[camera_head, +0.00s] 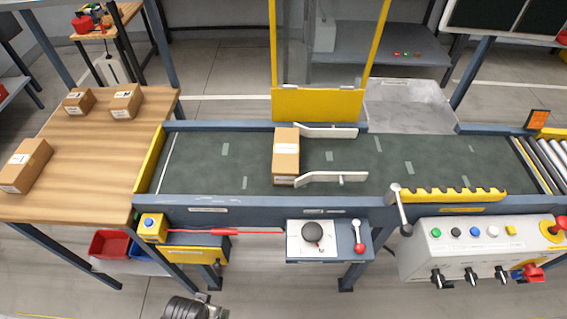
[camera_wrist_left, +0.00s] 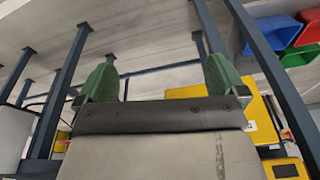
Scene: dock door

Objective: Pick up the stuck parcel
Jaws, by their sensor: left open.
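The stuck parcel (camera_head: 286,148), a brown cardboard box with a pale label, sits on the dark green conveyor belt (camera_head: 225,175) near its middle. It rests at the left ends of two pale guide arms, an upper one (camera_head: 328,131) and a lower one (camera_head: 330,178). It seems to touch both, but I cannot be sure. My left gripper (camera_wrist_left: 153,82) shows in the left wrist view with its two green fingers wide apart and nothing between them. The parcel is not in that view. My right gripper is not in view.
A yellow-framed clear gate (camera_head: 318,104) stands just behind the parcel. A wooden table (camera_head: 95,150) at left holds several cartons. In front are a lever panel (camera_head: 315,240) and a button box (camera_head: 480,245). A grey metal chute (camera_head: 410,105) lies behind the belt. Belt right of the guides is clear.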

